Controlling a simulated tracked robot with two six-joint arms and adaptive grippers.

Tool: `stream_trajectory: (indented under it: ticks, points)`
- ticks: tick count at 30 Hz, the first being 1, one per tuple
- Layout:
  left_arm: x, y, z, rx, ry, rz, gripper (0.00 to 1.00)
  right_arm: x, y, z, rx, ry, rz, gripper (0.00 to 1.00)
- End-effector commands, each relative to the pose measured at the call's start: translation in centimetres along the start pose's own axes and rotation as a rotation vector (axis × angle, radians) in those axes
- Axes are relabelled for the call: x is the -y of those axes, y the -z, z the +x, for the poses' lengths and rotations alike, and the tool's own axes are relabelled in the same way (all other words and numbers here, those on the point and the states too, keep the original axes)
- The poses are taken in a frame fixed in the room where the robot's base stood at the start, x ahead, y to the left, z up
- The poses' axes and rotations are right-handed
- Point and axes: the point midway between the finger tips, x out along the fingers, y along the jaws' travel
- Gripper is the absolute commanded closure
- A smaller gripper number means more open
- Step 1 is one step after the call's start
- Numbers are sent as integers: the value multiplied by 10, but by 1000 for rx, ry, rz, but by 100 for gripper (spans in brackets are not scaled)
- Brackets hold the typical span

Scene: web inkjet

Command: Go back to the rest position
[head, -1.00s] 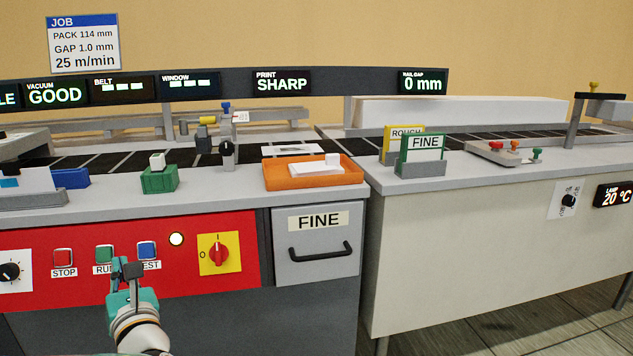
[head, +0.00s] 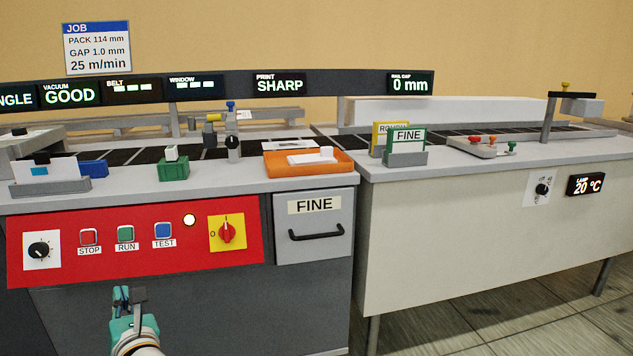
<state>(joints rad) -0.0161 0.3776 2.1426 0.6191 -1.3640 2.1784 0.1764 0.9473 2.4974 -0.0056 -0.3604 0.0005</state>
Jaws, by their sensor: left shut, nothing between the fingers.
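My left gripper (head: 129,297) is at the bottom left of the head view, dark fingers up, with a teal body and a pale wrist. Its fingers are shut with nothing between them. It is below the red control panel (head: 60,268) and apart from it, in front of the dark grey cabinet front (head: 220,310). My right gripper is not in view.
The panel carries STOP (head: 89,236), RUN (head: 126,234) and TEST (head: 164,231) buttons, a black knob (head: 40,250) and a red rotary switch (head: 227,233). A FINE drawer (head: 315,258) is to the right. An orange tray (head: 335,169) sits on the counter above.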

Motion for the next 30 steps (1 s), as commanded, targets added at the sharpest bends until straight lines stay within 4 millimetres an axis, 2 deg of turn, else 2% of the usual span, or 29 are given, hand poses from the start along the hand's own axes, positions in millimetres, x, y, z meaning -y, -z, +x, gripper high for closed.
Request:
stream_trajectory:
  ticks: [8, 11, 14, 15, 17, 18, 20, 21, 23, 24, 27, 30]
  points:
    - [48, 84, -13, -118, 142, 145, 100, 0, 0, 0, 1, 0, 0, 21]
    - [72, 127, -28, -178, 250, 264, 100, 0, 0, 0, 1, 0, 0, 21]
    - [102, 181, -56, -245, 415, 446, 100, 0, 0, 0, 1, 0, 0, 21]
    - [114, 205, -72, -268, 501, 540, 100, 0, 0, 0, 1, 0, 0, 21]
    - [130, 239, -99, -289, 642, 683, 100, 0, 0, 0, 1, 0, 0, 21]
    - [139, 260, -119, -292, 742, 780, 100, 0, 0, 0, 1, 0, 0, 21]
    - [150, 290, -152, -281, 904, 928, 100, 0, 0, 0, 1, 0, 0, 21]
    - [156, 309, -176, -260, 1021, 1026, 100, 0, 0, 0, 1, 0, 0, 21]
    - [162, 333, -215, -198, 1206, 1174, 100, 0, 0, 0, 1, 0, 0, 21]
    - [164, 346, -242, -136, 1336, 1269, 100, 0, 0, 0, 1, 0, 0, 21]
    - [163, 368, -302, 85, 1627, 1467, 100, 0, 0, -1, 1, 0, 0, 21]
    - [158, 375, -345, 354, 1835, 1606, 100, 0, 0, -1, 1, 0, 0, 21]
